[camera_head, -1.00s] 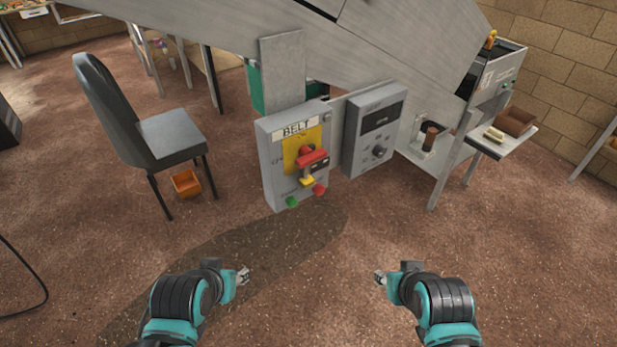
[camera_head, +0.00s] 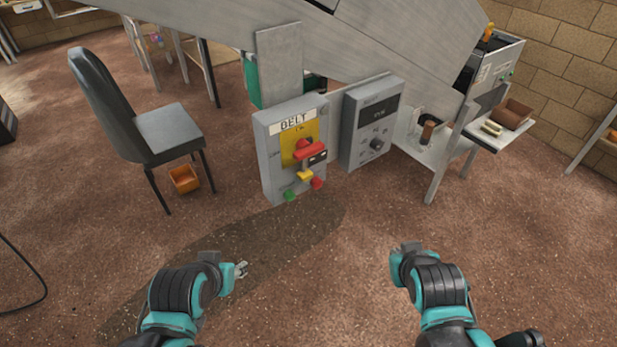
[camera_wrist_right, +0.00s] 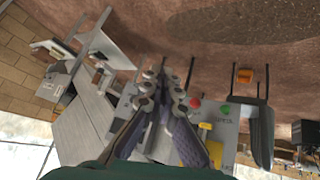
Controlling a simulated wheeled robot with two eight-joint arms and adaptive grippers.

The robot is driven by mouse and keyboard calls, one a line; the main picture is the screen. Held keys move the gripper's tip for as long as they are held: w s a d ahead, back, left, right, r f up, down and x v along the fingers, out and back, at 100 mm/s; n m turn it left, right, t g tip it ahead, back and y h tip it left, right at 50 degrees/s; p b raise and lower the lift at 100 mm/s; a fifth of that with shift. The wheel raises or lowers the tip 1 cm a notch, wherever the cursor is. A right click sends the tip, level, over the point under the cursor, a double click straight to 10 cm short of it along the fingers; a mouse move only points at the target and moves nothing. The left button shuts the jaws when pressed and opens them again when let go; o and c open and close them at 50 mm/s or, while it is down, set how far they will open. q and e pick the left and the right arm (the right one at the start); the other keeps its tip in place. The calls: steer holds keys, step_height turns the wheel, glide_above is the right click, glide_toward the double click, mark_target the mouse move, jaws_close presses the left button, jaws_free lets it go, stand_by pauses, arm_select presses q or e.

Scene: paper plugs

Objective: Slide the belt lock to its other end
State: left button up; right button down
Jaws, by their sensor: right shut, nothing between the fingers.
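The grey belt box (camera_head: 262,165) hangs under the machine, labelled BELT, with a yellow plate (camera_head: 287,150). A red handle (camera_head: 309,151) crosses the plate, with a small dark part at its right. A small yellow piece (camera_head: 305,176) sits below it; I cannot tell which part is the belt lock. My right gripper (camera_head: 403,246) is in front and to the right of the box, apart from it. In the right wrist view its fingers (camera_wrist_right: 164,72) are shut and empty, partly covering the box. My left gripper (camera_head: 241,269) is low in front, touching nothing; its opening is unclear.
A green button (camera_head: 289,195) and a red button (camera_head: 317,183) sit at the box's bottom. A grey control box (camera_head: 371,125) with a knob is to its right. A chair (camera_head: 165,132) and an orange bin (camera_head: 184,178) stand left. The floor in front is clear.

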steer(key=w+d+r+n+t+h, duration=0.1)
steer(key=w+d+r+n+t, duration=0.15)
steer(key=w+r+n, duration=0.35)
steer(key=w+d+r+n+t+h, duration=0.2)
steer(key=w+r+n+t, duration=0.15)
steer(key=w, duration=0.45)
steer(key=w+a+r+n+t+y+p, duration=0.1)
steer(key=w+a+r+n+t+y, duration=0.3)
steer(key=n, duration=0.6)
steer(key=n+g+y+b, duration=0.2)
steer(key=n+g+y, duration=0.55)
steer(key=n, duration=1.55)
glide_toward(305, 168)
steer(key=w+a+f, duration=0.3)
steer(key=w+f, duration=0.1)
steer(key=f, duration=0.4)
steer(key=shift+w+a+t+y, duration=0.15)
steer(key=shift+a+t+y, duration=0.05)
steer(key=shift+t+y, duration=0.2)
